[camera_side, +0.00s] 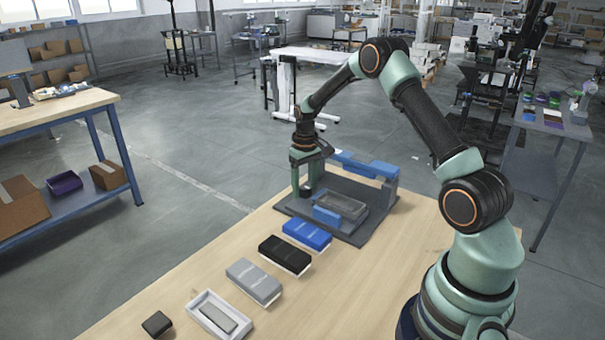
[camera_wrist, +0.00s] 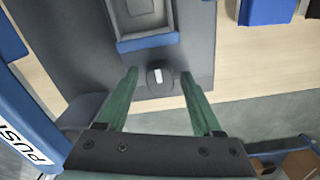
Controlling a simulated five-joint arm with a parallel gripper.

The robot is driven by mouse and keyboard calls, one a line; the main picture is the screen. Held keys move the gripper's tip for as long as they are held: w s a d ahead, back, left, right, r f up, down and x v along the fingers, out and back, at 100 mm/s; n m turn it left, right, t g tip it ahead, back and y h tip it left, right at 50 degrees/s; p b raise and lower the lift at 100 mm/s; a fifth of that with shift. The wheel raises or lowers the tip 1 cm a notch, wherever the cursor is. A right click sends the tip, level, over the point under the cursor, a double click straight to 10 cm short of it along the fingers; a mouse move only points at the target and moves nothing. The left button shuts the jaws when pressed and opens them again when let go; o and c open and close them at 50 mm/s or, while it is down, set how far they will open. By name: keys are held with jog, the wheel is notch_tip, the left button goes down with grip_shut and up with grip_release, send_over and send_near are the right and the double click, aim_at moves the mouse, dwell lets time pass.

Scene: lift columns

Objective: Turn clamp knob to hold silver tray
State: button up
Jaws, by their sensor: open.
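The clamp knob (camera_wrist: 154,80) is a dark round knob with a white mark running up and down in the wrist view. It sits on the dark grey fixture plate (camera_wrist: 75,35), beside a blue frame part (camera_wrist: 148,41). The silver tray (camera_side: 342,206) lies on the plate (camera_side: 358,235) between blue parts; part of it shows at the top of the wrist view (camera_wrist: 140,8). My gripper (camera_wrist: 158,76) is open, its green fingers on either side of the knob; contact cannot be told.
A blue bar (camera_side: 365,165) spans the back of the fixture. On the wooden table (camera_side: 165,275), a blue block (camera_side: 307,234), a black block (camera_side: 285,253), a grey block (camera_side: 254,280), a white tray (camera_side: 203,307) and a small dark block (camera_side: 157,323) stand in a row.

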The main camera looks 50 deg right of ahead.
jog(key=shift+r, duration=3.5)
